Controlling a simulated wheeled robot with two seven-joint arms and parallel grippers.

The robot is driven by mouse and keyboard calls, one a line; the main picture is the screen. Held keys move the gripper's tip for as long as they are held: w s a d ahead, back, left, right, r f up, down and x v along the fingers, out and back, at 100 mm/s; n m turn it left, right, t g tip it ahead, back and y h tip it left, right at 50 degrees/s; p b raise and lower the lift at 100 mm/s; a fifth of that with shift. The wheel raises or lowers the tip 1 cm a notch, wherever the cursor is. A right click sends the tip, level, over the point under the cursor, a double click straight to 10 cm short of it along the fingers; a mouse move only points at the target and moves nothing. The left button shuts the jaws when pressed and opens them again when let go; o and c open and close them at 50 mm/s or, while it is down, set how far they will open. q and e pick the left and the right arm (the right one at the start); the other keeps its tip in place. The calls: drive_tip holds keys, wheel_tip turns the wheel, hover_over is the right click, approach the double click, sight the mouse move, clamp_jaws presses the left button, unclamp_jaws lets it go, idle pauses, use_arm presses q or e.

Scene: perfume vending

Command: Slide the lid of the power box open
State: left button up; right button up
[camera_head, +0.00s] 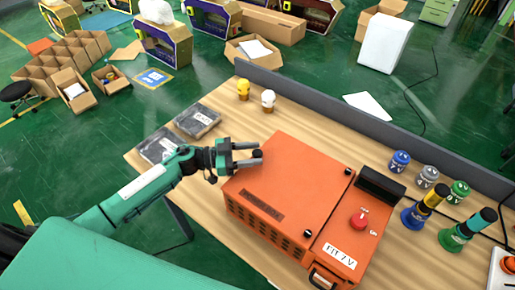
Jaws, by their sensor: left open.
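The orange power box (285,195) sits on the wooden table, with a broad flat lid on its left part. Its right part carries a red knob (360,218), a black block and a white label. My left gripper (257,151) is open at the box's upper left edge, its two fingers pointing right. A small dark knob (257,154) at that corner shows beside the lower fingertip; I cannot tell whether they touch. The lid looks closed. My right gripper is not in view.
Two dark packs (197,120) lie at the table's left end. Small yellow and white figures (268,99) stand at the back edge near a grey partition (330,108). Several coloured bottles and caps (428,177) stand right of the box. The wood behind the box is clear.

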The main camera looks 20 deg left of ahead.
use_arm(q)
drive_tip(key=shift+x, duration=0.95)
clamp_jaws()
drive_tip(key=w+a+b, duration=0.3)
drive_tip(key=a, duration=0.7)
drive_tip(key=w+a+b, duration=0.3)
drive_tip(key=w+a, duration=0.1)
drive_tip(key=a, duration=0.5)
drive_tip(key=shift+a, duration=0.4)
drive_tip(key=shift+w, duration=0.1)
unclamp_jaws()
